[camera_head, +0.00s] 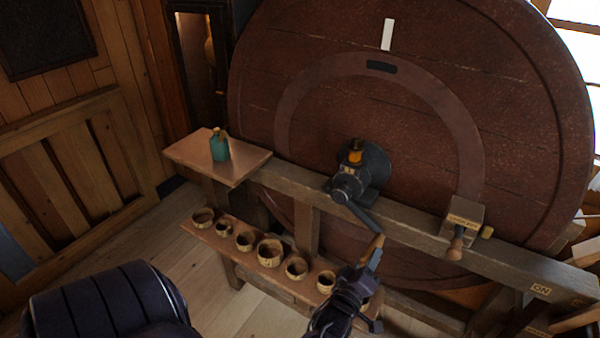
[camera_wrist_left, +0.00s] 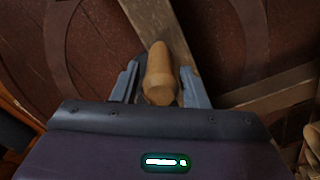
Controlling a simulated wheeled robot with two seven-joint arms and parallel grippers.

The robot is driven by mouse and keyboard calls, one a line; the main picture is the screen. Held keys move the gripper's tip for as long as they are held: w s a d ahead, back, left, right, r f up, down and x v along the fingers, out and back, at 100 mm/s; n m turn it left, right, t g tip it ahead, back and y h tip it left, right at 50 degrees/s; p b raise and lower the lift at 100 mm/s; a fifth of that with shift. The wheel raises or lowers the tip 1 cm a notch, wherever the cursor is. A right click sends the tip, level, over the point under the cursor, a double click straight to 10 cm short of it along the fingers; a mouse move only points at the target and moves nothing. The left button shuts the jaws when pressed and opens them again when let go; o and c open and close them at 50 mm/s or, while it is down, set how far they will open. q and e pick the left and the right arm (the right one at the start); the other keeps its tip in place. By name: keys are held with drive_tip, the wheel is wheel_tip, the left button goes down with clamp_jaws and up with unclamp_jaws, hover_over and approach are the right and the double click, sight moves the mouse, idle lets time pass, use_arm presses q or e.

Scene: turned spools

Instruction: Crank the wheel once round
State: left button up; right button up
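The large dark red wooden wheel (camera_head: 300,60) stands upright behind a wooden beam, with a white mark (camera_head: 387,34) near its top. A dark metal crank hub (camera_head: 362,175) sits in front of it. The crank arm points down and slightly right to a wooden handle (camera_head: 376,244). My left gripper (camera_head: 369,262) is at this handle. In the left wrist view the handle (camera_wrist_left: 159,80) stands between the two fingers of my left gripper (camera_wrist_left: 160,82), with narrow gaps visible on both sides, so it looks open around the handle. My right gripper is not in view.
A low bench (camera_head: 222,241) with several small wooden bowls stands left of my left gripper. A teal bottle (camera_head: 219,147) stands on a wooden shelf (camera_head: 190,150). A wooden block with a peg (camera_head: 463,222) sits on the beam (camera_head: 410,228) right of the crank. An "ON" label (camera_head: 541,289) is at right.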

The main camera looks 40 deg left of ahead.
use_arm(q)
drive_tip(key=shift+b+x, duration=0.4)
drive_tip(key=shift+x, duration=0.55)
drive_tip(key=shift+w+a+f, duration=0.15)
drive_tip(key=shift+w+f, duration=0.1)
drive_tip(key=shift+w, duration=0.05)
drive_tip(key=s+a+f+m+b, duration=0.2)
drive_tip(key=a+f+m+b, duration=0.2)
drive_tip(key=a+f+m, duration=0.25)
drive_tip(key=s+a+r+m+p, duration=0.2)
drive_tip(key=a+m+p, duration=0.3)
drive_tip(key=a+m, duration=0.6)
drive_tip(key=s+a, duration=0.1)
drive_tip(key=a, duration=0.1)
drive_tip(key=shift+a+r+m, duration=0.2)
drive_tip(key=shift+a+m, duration=0.1)
drive_tip(key=shift+m, duration=0.05)
drive_tip(key=shift+a, duration=0.1)
drive_tip(key=shift+f, duration=0.1)
